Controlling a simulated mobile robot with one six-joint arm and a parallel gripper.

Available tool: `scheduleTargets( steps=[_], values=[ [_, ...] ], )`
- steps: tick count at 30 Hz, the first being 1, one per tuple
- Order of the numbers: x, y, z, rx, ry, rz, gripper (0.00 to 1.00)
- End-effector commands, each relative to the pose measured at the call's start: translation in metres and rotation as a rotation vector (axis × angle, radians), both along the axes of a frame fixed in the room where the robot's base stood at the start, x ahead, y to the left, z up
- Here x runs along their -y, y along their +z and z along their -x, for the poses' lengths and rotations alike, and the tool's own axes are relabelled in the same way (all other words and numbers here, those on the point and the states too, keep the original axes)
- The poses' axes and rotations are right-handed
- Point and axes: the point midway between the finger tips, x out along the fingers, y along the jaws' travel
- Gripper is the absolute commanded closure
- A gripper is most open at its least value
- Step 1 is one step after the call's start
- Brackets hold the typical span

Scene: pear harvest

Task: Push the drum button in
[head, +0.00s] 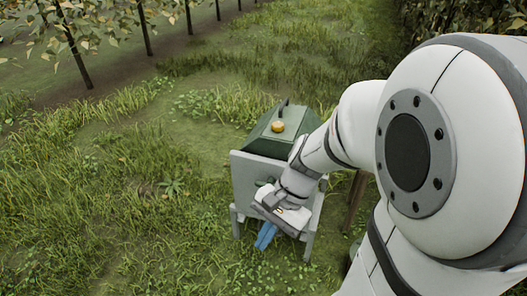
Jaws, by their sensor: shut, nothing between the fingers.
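A grey machine (243,173) with a dark green sloped top (262,140) stands on short legs in the grass, at the middle of the head view. A round yellow-orange knob or button (278,126) sits on the green top, below a dark upright handle (283,107). A small dark green part (265,181) shows on the grey front panel; I cannot tell which part is the drum button. My gripper (265,238) has blue fingers, shut and empty. It points down in front of the grey panel, lower in the picture than the yellow knob and apart from it. My wrist hides the panel's right part.
A brown post (355,198) stands just right of the machine, partly behind my arm. Grass left of the machine is open. A row of thin tree trunks (146,32) runs along the back left. A dark hedge (455,18) fills the back right.

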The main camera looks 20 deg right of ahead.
Motion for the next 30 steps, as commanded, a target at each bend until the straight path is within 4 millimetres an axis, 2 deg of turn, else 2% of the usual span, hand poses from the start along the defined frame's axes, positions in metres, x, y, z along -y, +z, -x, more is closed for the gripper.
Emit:
scheduleTargets(
  steps=[1, 5, 8, 13, 17, 21, 27, 30],
  values=[
    [-0.003, -0.031, -0.003, -0.101, -0.122, -0.072, 1.0],
    [-0.012, -0.07, -0.021, -0.345, -0.442, -0.272, 1.0],
    [-0.012, -0.098, -0.042, -0.533, -0.684, -0.429, 1.0],
    [0.01, -0.152, -0.085, -0.841, -1.076, -0.72, 1.0],
    [0.046, -0.202, -0.115, -1.061, -1.354, -0.963, 1.0],
    [0.097, -0.266, -0.136, -1.274, -1.626, -1.253, 1.0],
    [0.166, -0.352, -0.137, -1.473, -1.9, -1.638, 1.0],
    [0.188, -0.38, -0.13, -1.523, -1.975, -1.772, 1.0]
  ],
)
